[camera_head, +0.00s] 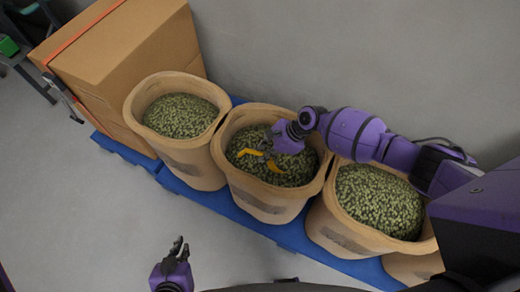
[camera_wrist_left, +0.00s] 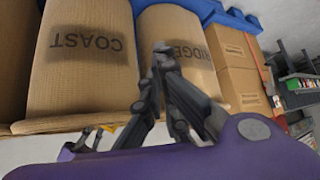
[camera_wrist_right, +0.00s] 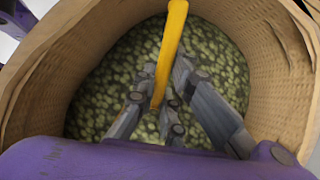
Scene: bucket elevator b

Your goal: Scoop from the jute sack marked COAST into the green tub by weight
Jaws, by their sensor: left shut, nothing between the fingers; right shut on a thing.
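The jute sack marked COAST (camera_head: 262,203) is the middle one in the head view, full of green pellet-like cones (camera_head: 243,140). Its marking shows upside down in the left wrist view (camera_wrist_left: 88,85). My right gripper (camera_head: 270,142) reaches into this sack's mouth and is shut on a yellow scoop (camera_head: 273,166). In the right wrist view, the scoop (camera_wrist_right: 172,40) stands between the fingers, above or in the cones; its contact with them is unclear. My left gripper (camera_head: 179,246) is shut and empty over the floor in front of the sacks. No green tub is clearly identifiable.
A sack marked RIDGE (camera_wrist_left: 180,45) stands left of COAST in the head view, and another full sack (camera_head: 340,235) right. They stand on a blue pallet (camera_head: 285,236) with cardboard boxes (camera_head: 120,55). A small green object (camera_head: 8,46) is far left. The front floor is clear.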

